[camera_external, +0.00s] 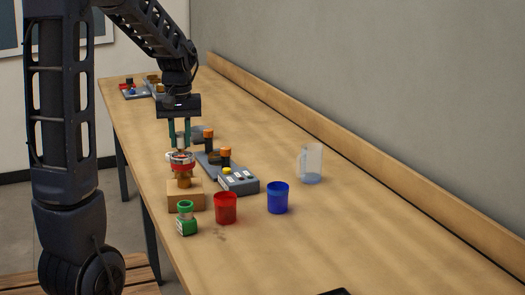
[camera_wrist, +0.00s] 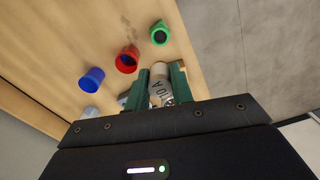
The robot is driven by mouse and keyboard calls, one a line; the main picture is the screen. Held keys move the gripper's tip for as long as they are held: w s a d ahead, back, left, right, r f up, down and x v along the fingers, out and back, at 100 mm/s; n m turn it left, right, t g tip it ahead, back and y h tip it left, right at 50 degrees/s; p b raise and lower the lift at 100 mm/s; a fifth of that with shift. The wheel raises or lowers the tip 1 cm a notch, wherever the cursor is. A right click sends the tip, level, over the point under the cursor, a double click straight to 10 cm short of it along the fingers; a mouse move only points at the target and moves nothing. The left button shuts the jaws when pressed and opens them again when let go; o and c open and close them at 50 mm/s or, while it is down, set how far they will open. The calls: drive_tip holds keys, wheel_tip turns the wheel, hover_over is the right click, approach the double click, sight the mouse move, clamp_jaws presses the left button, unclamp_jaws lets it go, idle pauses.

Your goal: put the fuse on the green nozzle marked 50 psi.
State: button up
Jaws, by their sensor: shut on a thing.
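My gripper (camera_external: 180,142) points straight down with its two green fingers above a wooden block. In the wrist view, my gripper (camera_wrist: 159,82) is shut on the fuse (camera_wrist: 161,90), a pale cylinder with dark lettering that reads like "10 A". The fuse is hard to make out in the external view. The green nozzle (camera_external: 186,219) stands on the table in front of the block, with a white label too small to read. Its round green rim (camera_wrist: 161,32) shows in the wrist view, beyond the fingertips and apart from the fuse.
A red-and-white ringed fitting (camera_external: 181,158) sits on the wooden block (camera_external: 186,198), under my fingers. A red cup (camera_external: 225,209), a blue cup (camera_external: 278,199) and a clear beaker (camera_external: 310,163) stand to the right. A grey button panel (camera_external: 238,182) lies behind.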

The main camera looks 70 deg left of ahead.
wheel_tip(320, 180, down, 15)
drive_tip(key=shift+r, duration=0.15)
idle(0.4)
drive_tip(key=o, duration=1)
